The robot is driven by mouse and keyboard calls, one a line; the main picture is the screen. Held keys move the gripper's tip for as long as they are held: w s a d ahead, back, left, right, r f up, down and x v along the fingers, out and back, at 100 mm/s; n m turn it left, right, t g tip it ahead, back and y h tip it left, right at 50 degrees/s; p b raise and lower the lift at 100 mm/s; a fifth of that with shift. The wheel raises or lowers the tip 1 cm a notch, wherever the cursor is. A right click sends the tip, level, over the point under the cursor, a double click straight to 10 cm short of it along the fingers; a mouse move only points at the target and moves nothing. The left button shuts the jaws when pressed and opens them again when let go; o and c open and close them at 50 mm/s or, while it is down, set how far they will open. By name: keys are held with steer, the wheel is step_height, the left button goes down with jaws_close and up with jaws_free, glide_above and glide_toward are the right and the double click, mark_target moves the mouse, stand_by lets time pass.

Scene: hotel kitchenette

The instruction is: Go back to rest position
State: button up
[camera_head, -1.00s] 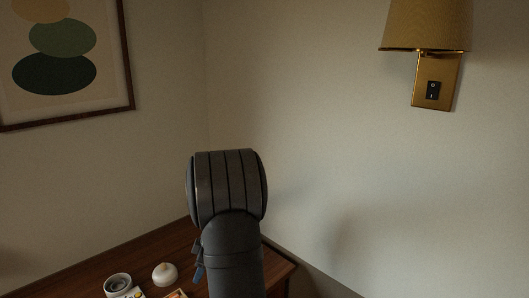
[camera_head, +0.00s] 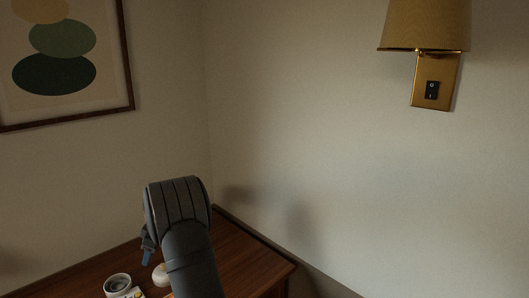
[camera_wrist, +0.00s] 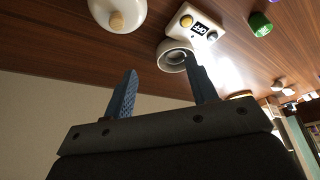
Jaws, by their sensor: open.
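My gripper (camera_wrist: 161,65) is open and empty in the wrist view, its two blue fingers apart above the wooden table. In the head view only a bit of one blue finger (camera_head: 147,246) shows beside my dark arm, which hides the rest. Nothing is between the fingers. I cannot tell the exact gap.
A white dome-shaped lid (camera_head: 160,275) with a beige knob sits near the cup, partly behind my arm. A green object (camera_wrist: 260,25) lies farther right in the wrist view. The table's (camera_head: 250,265) right part is clear. Walls, a picture and a brass lamp (camera_head: 433,80) stand behind.

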steer(key=s+a+f, duration=0.1)
steer(key=a+f, duration=0.5)
steer(key=a, duration=0.5)
steer(key=shift+s+a, duration=0.3)
steer(key=shift+a, duration=0.1)
steer(key=shift+r, duration=0.1)
steer(key=o, duration=1.1)
steer(key=shift+c, duration=0.2)
steer(key=s+r+m+h, duration=0.1)
steer(key=s+r+m, duration=0.2)
steer(key=s, duration=0.4)
steer(key=s+d+r+m+h, duration=0.1)
steer(key=s+r+m+h, duration=0.1)
steer(key=s+r+m, duration=0.3)
steer(key=s+r+m+h, duration=0.1)
steer(key=s+r, duration=0.1)
steer(key=s, duration=0.6)
steer(key=f, duration=0.9)
steer(key=shift+w+f, duration=0.25)
steer(key=shift+f, duration=0.05)
steer(key=shift+r, duration=0.1)
step_height(320, 180, up, 10)
